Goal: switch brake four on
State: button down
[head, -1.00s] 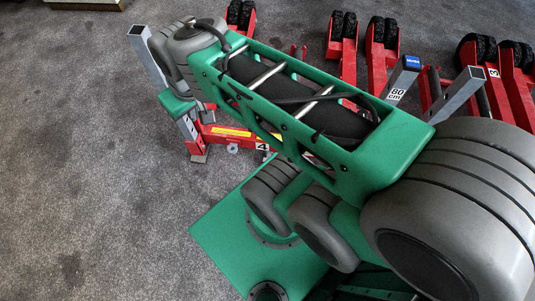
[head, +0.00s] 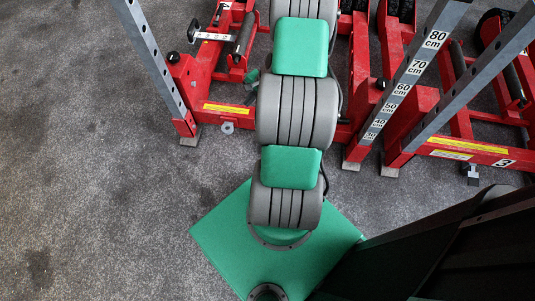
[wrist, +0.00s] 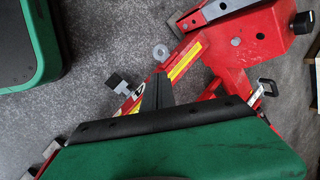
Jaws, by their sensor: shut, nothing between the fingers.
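The red jack marked 4 (head: 225,5) stands left of my arm in the head view, with a yellow strip (head: 228,108) on its front beam. A round metal ring (head: 227,127) sits just below that strip, and also shows in the wrist view (wrist: 160,52). The wrist view also shows a small black-ended lever (wrist: 113,80) left of the ring, beside a red beam. I cannot tell which part is the brake. My gripper (wrist: 157,92) is shut and empty, with dark fingers over the red beam; contact is unclear. My arm hides part of the jack in the head view.
Jack 3 (head: 480,150) stands at right, with a small lever (head: 472,174) on its front beam. Bare grey floor (head: 90,200) is open at left.

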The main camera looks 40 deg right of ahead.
jog(key=s+d+f+m+t+b, duration=0.1)
jog(key=s+d+f+m+b, duration=0.1)
jog(key=f, duration=0.9)
jog(key=s+d+f+m+t+b, duration=0.1)
jog(key=s+f+m+b, duration=0.3)
jog(key=f, duration=0.7)
jog(key=shift+d+f+m+t, duration=0.15)
jog(key=shift+d+m+t, duration=0.15)
jog(key=shift+d+m, duration=0.4)
jog(key=shift+s, duration=0.1)
notch_tip(320, 180, down, 9)
jog(key=b, duration=0.7)
jog(key=shift+s+a, duration=0.1)
jog(key=shift+a, duration=0.05)
jog(key=shift+f+b, duration=0.3)
jog(key=shift+b, duration=0.3)
jog(key=shift+a+f+b, duration=0.1)
jog(key=shift+f+b, duration=0.9)
jog(key=shift+f, duration=0.15)
jog(key=shift+r, duration=0.1)
jog(key=shift+r+p, duration=1.1)
jog(key=shift+r, duration=0.4)
